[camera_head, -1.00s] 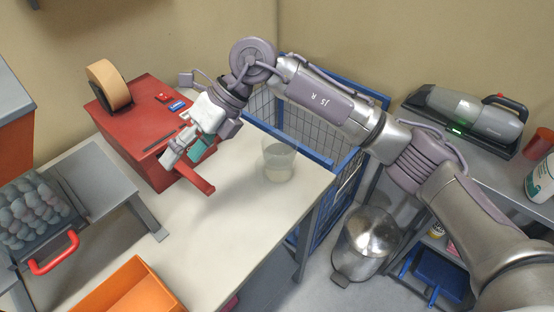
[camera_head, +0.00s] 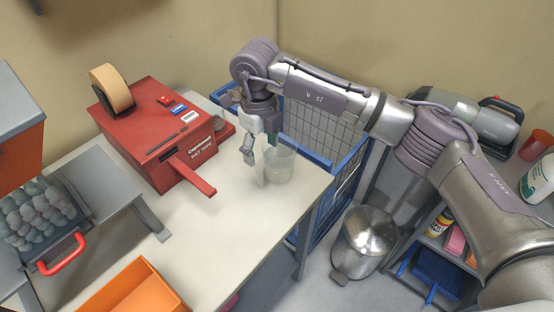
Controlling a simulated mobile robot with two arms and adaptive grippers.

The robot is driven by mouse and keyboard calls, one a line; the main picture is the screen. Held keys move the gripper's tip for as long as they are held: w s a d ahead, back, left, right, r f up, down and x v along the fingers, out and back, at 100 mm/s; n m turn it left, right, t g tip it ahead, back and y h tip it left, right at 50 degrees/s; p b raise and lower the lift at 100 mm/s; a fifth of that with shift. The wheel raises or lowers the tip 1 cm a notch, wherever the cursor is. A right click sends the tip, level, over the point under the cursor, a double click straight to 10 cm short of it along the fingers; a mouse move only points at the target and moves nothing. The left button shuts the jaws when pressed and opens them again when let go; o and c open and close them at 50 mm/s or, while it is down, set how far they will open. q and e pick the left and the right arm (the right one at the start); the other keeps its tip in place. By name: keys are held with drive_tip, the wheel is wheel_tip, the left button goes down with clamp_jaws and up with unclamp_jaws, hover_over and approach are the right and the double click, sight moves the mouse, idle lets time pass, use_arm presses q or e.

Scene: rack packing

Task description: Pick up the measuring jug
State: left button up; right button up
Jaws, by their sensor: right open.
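The measuring jug (camera_head: 281,168) is a clear, see-through vessel. It stands upright on the white tabletop near the table's right corner. My right gripper (camera_head: 259,157) points down at the jug's left rim, with its fingers open. One finger overlaps the jug's left side in the picture. I cannot tell whether it touches the jug. My left gripper is out of view.
A red tape dispenser (camera_head: 160,135) with a lever stands left of the jug. An orange bin (camera_head: 135,290) is at the front. A blue wire cage (camera_head: 320,130) stands behind the table, and a metal bin (camera_head: 364,240) on the floor. The middle tabletop is clear.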

sight(263, 161)
drive_tip(key=shift+s+f+p, duration=0.15)
drive_tip(key=shift+f+p, duration=0.2)
drive_tip(key=shift+f, duration=0.05)
drive_tip(key=f+p, duration=0.1)
drive_tip(key=f, duration=0.2)
drive_tip(key=shift+s+f+p, duration=0.2)
drive_tip(key=shift+f+p, duration=0.1)
drive_tip(key=shift+p, duration=0.05)
drive_tip(key=shift+f, duration=0.4)
drive_tip(key=shift+w, duration=0.1)
clamp_jaws()
